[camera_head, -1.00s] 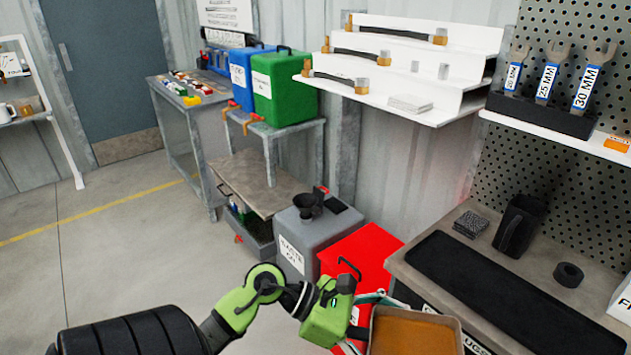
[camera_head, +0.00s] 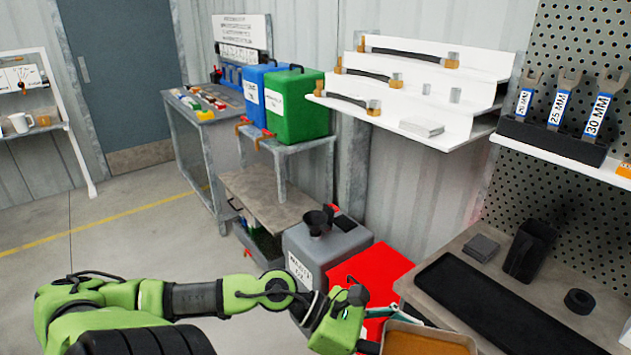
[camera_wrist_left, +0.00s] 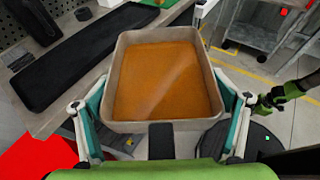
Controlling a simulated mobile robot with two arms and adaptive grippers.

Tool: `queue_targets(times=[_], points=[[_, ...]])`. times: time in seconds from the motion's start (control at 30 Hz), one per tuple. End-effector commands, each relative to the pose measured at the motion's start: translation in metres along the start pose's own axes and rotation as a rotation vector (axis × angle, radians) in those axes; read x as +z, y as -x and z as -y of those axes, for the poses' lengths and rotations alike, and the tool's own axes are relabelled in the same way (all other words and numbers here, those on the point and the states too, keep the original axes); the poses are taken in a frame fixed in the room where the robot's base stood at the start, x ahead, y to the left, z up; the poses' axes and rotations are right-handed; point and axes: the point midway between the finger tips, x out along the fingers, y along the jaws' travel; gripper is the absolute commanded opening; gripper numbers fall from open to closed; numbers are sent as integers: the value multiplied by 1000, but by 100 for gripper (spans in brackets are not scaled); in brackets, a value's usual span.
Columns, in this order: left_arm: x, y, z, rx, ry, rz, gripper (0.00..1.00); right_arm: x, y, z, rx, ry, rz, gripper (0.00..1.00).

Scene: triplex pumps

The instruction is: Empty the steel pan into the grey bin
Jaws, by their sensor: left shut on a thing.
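The steel pan (camera_head: 384,345) is at the bottom of the head view, cut off by its edge. It is full of orange-brown content, which shows whole in the left wrist view, where the pan (camera_wrist_left: 160,126) looks upright. My left gripper (camera_head: 364,322) is shut on the pan, with teal fingers on both sides of it. The grey bin (camera_head: 330,250) stands on the floor beyond the gripper, with a black funnel (camera_head: 318,220) on top. A green and black part, perhaps my right gripper (camera_wrist_left: 265,102), shows at the right of the left wrist view; its jaws are unclear.
A red bin (camera_head: 368,280) stands between the grey bin and the workbench (camera_head: 450,285). Open floor (camera_head: 130,240) lies to the left.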

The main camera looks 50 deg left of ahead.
Motion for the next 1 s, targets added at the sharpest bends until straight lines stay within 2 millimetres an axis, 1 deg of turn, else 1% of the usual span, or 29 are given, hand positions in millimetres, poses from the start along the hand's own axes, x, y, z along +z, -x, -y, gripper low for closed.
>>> queue_targets(times=[0.47,0.8,1.0], points=[[-12,-2,-4,33,14,1,51,0,0,0,0,-1,0,0],[-27,12,-25,117,48,1,51,0,0,1,-1,-2,0,0],[-44,27,-48,209,86,1,51,-1,0,3,-3,-3,0,0]])
